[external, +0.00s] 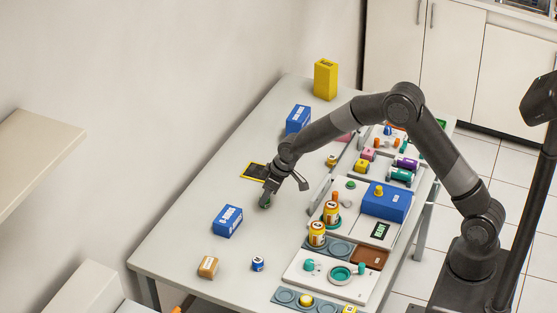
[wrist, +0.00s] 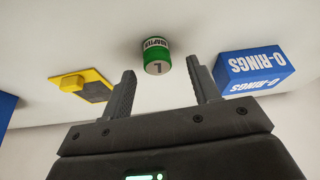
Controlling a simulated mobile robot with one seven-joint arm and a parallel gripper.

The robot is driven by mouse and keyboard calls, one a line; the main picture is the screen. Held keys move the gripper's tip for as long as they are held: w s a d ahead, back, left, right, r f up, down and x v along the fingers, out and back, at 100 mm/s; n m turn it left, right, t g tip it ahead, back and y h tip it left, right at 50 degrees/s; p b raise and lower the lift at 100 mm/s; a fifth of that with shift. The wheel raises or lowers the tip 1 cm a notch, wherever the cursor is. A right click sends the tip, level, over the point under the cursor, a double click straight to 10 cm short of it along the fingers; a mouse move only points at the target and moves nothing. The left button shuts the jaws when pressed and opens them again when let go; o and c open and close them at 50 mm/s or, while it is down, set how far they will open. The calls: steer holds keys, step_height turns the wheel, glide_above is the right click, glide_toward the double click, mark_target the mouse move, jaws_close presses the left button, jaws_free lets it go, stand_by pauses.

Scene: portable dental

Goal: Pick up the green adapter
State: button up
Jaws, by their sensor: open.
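The green adapter (wrist: 156,52) is a small green cylinder with a white label band and a grey end marked "L". In the wrist view it stands on the pale table, just beyond the gap between my fingers. In the external view the adapter (external: 265,202) is a small dark green shape by one fingertip, partly hidden. My gripper (external: 284,190) is open and empty, low over the table. In the wrist view the two fingers of my gripper (wrist: 162,72) are spread, with the adapter apart from both.
A blue O-rings box (wrist: 252,70) stands right of the adapter in the wrist view. A yellow-edged dark mat (wrist: 90,88) lies left. In the external view, trays with jars and a blue case (external: 388,203) fill the table's right side. A brown box (external: 208,267) stands at the front.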

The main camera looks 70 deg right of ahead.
steer(key=x, duration=0.3)
steer(key=shift+w+d+f, duration=0.1)
steer(key=shift+w, duration=0.05)
steer(key=shift+c, duration=0.6)
steer(key=c, duration=1)
steer(key=shift+o, duration=0.2)
